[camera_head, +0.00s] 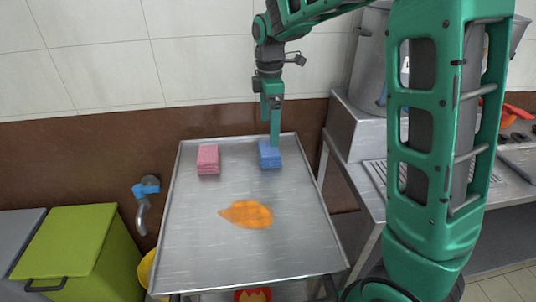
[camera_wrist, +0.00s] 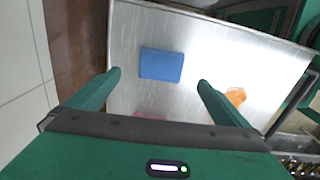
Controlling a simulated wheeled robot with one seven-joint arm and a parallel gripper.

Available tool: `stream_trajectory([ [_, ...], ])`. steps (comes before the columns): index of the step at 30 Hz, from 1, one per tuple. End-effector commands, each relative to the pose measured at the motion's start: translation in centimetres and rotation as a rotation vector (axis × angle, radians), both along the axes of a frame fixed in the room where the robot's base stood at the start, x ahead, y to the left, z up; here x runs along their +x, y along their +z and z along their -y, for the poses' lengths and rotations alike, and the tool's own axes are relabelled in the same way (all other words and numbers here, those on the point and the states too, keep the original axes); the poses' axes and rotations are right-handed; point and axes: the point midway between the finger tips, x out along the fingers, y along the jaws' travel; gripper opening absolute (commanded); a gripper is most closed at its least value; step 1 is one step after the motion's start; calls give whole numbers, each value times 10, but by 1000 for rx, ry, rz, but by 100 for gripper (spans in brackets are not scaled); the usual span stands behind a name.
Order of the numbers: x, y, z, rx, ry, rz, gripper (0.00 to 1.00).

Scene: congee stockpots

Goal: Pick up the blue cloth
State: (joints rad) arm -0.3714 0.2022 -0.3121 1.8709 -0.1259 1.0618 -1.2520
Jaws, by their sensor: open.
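The blue cloth (camera_head: 269,158) lies folded on the metal tray table (camera_head: 190,250), near its far right corner. In the wrist view the blue cloth (camera_wrist: 161,65) lies flat on the metal, ahead of and between my fingers. My gripper (camera_head: 275,143) is above the cloth in the head view, its finger overlapping the cloth's edge in the picture. In the wrist view my gripper (camera_wrist: 158,78) has its two fingers spread apart with nothing between them. I cannot tell the exact height of the fingertips above the cloth.
A folded pink cloth (camera_head: 208,160) lies left of the blue one. An orange spill (camera_head: 247,214) is on the middle of the table. A tiled and brown wall stands close behind. A large metal pot (camera_head: 371,60) stands on the right.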

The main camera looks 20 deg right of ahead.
Motion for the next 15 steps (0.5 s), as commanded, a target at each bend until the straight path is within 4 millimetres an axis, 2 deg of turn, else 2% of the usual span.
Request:
stream_trajectory([
  [6,-1,-32,2,-1,-4,-3,100],
  [15,-2,-55,4,-2,-6,-3,100],
])
